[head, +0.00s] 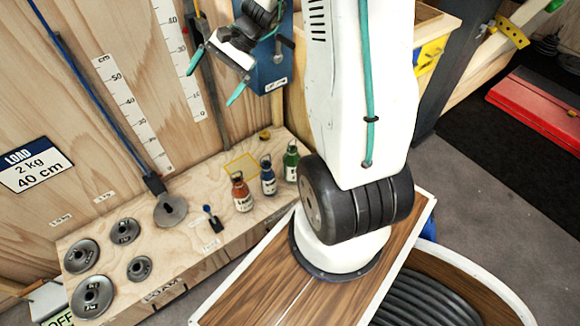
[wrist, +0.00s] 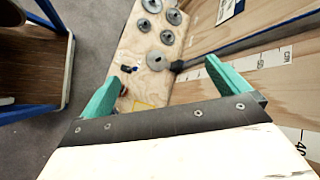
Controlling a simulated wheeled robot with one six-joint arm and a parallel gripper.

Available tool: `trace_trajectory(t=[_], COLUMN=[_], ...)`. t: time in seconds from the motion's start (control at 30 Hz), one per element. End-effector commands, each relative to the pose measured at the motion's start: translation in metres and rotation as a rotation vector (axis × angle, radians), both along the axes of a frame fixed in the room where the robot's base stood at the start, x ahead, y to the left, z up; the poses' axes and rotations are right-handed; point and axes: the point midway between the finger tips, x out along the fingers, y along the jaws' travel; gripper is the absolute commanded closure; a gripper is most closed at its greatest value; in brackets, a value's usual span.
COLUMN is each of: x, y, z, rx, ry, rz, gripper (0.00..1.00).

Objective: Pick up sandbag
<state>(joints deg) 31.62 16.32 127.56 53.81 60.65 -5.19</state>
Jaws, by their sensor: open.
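My gripper (head: 215,77) is open and empty, its teal fingers raised high above the wooden bench near the wall. In the wrist view the open gripper (wrist: 162,70) faces down toward the bench. Three small necked, labelled items stand upright on the bench: an orange one (head: 241,193), a blue one (head: 268,178) and a green one (head: 291,163). They could be small bags or bottles; I cannot tell which, if any, is the sandbag. My gripper is well apart from them. In the wrist view the left finger largely hides that area.
Several grey weight discs (head: 92,296) lie on the bench (head: 190,235). A blue rod (head: 90,100) leans there, ending in a round disc (head: 170,209). A yellow outlined square (head: 241,164) is marked behind the orange item. A blue box (head: 272,62) is close beside my gripper.

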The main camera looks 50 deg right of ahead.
Motion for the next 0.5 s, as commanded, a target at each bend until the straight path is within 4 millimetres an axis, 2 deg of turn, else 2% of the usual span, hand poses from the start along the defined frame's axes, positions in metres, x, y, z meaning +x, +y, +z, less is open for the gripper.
trace_trajectory(t=[0.03, 0.13, 0.23, 0.37, 0.5], x=[0.009, 0.025, 0.032, 0.027, 0.004], y=[-0.020, -0.059, -0.098, -0.150, -0.198], z=[-0.024, -0.066, -0.115, -0.185, -0.269], rx=[0.045, 0.124, 0.198, 0.284, 0.367], ry=[0.025, 0.054, 0.088, 0.136, 0.197], rz=[-0.086, -0.260, -0.439, -0.677, -0.937], gripper=[0.00, 0.00, 0.00, 0.00, 0.00])
